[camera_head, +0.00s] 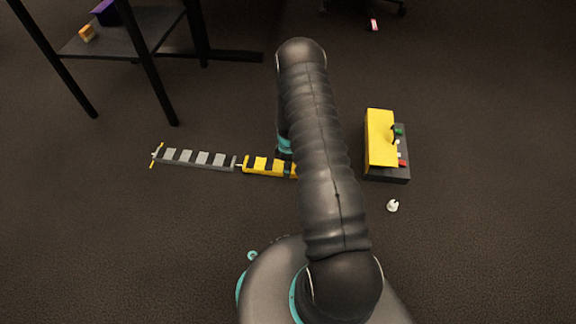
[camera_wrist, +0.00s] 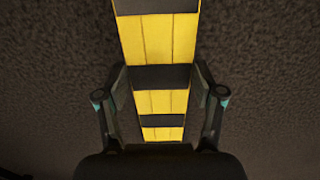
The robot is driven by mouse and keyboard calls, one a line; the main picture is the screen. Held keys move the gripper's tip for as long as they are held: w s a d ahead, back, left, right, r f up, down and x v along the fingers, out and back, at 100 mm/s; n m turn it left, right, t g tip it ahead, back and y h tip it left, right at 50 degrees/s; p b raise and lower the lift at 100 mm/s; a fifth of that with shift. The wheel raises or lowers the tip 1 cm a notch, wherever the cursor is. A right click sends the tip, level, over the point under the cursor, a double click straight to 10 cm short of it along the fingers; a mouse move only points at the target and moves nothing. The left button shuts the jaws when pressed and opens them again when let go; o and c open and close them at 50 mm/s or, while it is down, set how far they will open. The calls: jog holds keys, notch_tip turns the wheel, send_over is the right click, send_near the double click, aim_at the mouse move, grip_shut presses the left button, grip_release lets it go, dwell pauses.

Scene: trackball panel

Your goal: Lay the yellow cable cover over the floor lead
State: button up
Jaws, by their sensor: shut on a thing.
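The yellow cable cover (camera_head: 262,167) has black bands and shows just left of my arm in the head view. Its right part is hidden behind the arm. In the wrist view the cover (camera_wrist: 160,42) runs up the middle of the picture, between the fingers. My gripper (camera_wrist: 159,84) is shut on it, one finger on each long side. I cannot tell whether the cover touches the floor. A small pale piece of what looks like the floor lead (camera_head: 239,164) shows between the yellow cover and a grey banded cover. The rest of the lead is hidden.
The grey banded cover (camera_head: 196,159) lies left of the yellow one, with a thin yellow mark (camera_head: 156,155) at its far end. A yellow-topped panel (camera_head: 380,138) and a small white ball (camera_head: 392,205) are at right. A dark shelf (camera_head: 120,42) stands back left.

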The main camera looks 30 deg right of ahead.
jog(key=shift+f+b, duration=0.3)
jog(key=shift+f, duration=0.05)
jog(key=o, duration=1.5)
jog(key=shift+o, duration=0.2)
notch_tip(320, 180, up, 12)
